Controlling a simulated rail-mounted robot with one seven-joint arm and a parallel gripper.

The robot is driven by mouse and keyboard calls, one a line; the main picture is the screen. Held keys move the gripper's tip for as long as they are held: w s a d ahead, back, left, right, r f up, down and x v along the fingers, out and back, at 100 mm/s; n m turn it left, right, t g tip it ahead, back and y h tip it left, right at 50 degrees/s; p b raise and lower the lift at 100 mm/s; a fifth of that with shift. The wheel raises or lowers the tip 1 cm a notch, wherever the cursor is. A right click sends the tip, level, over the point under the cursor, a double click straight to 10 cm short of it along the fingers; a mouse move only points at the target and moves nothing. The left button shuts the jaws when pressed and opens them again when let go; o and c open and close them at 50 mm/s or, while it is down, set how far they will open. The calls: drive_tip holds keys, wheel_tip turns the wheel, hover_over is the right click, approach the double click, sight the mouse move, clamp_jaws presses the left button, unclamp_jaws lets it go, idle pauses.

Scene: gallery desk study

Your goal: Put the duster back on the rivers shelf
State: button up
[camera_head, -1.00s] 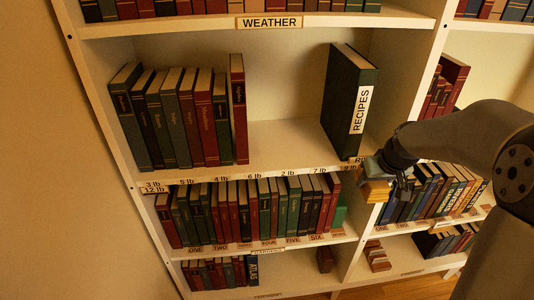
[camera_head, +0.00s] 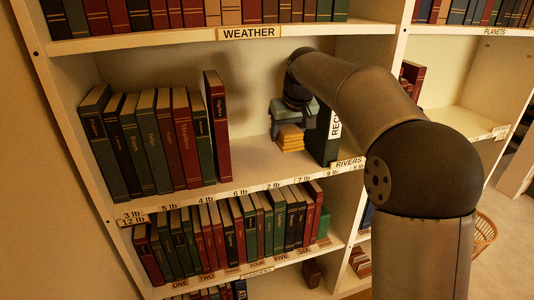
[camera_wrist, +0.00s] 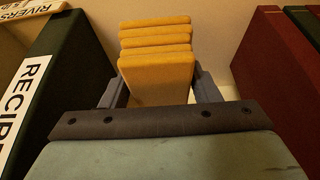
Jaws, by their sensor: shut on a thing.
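The duster (camera_head: 290,139) is a yellow, layered, folded block. My gripper (camera_head: 291,125) is shut on it, inside the shelf bay under the WEATHER label. In the wrist view the duster (camera_wrist: 156,50) is between the two grey fingers of my gripper (camera_wrist: 157,88). The rivers shelf (camera_head: 250,165) carries a RIVERS label (camera_head: 349,163) at its right front edge. The duster is just left of the dark green RECIPES book (camera_head: 323,140), at or slightly above the board. I cannot tell if it touches the board.
A row of books stands at the left of this shelf, ending with a tall red book (camera_head: 217,128). Bare board lies between it and the duster. Lower shelves hold more books (camera_head: 250,228). A wicker basket (camera_head: 484,235) stands at the right. My arm hides part of the RECIPES book.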

drive_tip(key=a+f, duration=0.1)
drive_tip(key=w+a+f, duration=0.1)
drive_tip(key=a+f, duration=0.1)
drive_tip(key=w+a+f+p, duration=0.1)
drive_tip(key=a+f, duration=0.1)
drive_tip(key=shift+f, duration=0.2)
drive_tip(key=f, duration=0.3)
drive_tip(key=shift+w+a+f, duration=0.1)
drive_tip(key=shift+w+a, duration=0.05)
drive_tip(key=shift+a, duration=0.2)
drive_tip(key=shift+f, duration=0.4)
drive_tip(key=shift+f, duration=0.1)
drive_tip(key=shift+f, duration=0.15)
drive_tip(key=o, duration=1)
